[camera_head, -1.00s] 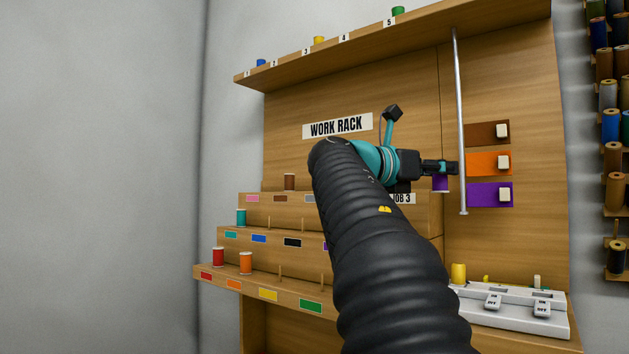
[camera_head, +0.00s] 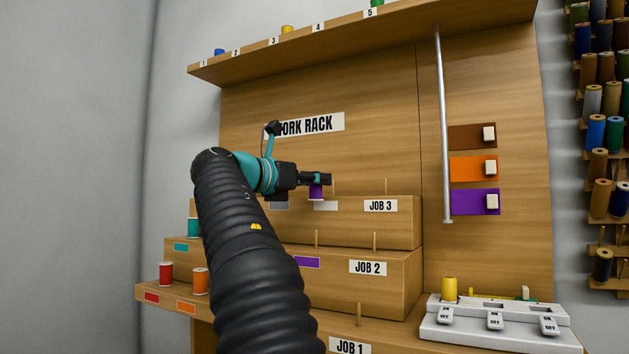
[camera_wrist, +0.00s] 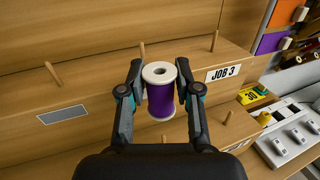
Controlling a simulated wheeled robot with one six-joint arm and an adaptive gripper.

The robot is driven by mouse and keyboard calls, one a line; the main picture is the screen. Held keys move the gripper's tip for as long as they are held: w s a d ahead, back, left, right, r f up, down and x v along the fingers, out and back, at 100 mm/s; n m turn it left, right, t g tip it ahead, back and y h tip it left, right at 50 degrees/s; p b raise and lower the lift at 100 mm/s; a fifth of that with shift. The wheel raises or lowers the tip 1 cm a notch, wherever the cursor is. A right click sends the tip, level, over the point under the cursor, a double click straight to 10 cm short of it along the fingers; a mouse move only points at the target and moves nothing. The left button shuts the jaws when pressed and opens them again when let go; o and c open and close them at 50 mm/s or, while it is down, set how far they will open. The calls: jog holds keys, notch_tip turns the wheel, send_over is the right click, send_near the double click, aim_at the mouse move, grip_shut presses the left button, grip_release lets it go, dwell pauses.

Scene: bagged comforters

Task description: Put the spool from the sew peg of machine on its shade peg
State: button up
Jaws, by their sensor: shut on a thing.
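My gripper (camera_head: 322,180) is shut on a purple spool (camera_head: 316,191), held upright over the stepped work rack. In the wrist view the spool (camera_wrist: 160,100), with white ends, sits between the two fingers. It is in front of the top JOB 3 tier, whose bare pegs (camera_wrist: 141,49) stand behind it. A purple shade label (camera_head: 307,262) is on the JOB 2 tier, with a bare peg (camera_head: 316,239) above it. The white machine (camera_head: 495,325) is at the lower right; a yellow spool (camera_head: 449,289) stands at its back left.
Red (camera_head: 166,273), orange (camera_head: 200,281) and teal (camera_head: 194,227) spools stand at the rack's left. My arm hides part of the tiers. A vertical metal rod (camera_head: 443,130) stands right of the tiers, beside colour panels. A shelf (camera_head: 350,32) with spools runs above.

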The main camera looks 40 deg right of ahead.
jog(key=shift+f, duration=0.1)
jog(key=shift+f+b, duration=1.75)
jog(key=shift+f, duration=0.75)
jog(key=shift+p, duration=0.7)
jog(key=shift+f+b, duration=1.4)
jog(key=shift+f, duration=0.9)
dwell(1.7)
jog(key=o, duration=1.1)
jog(key=o, duration=0.6)
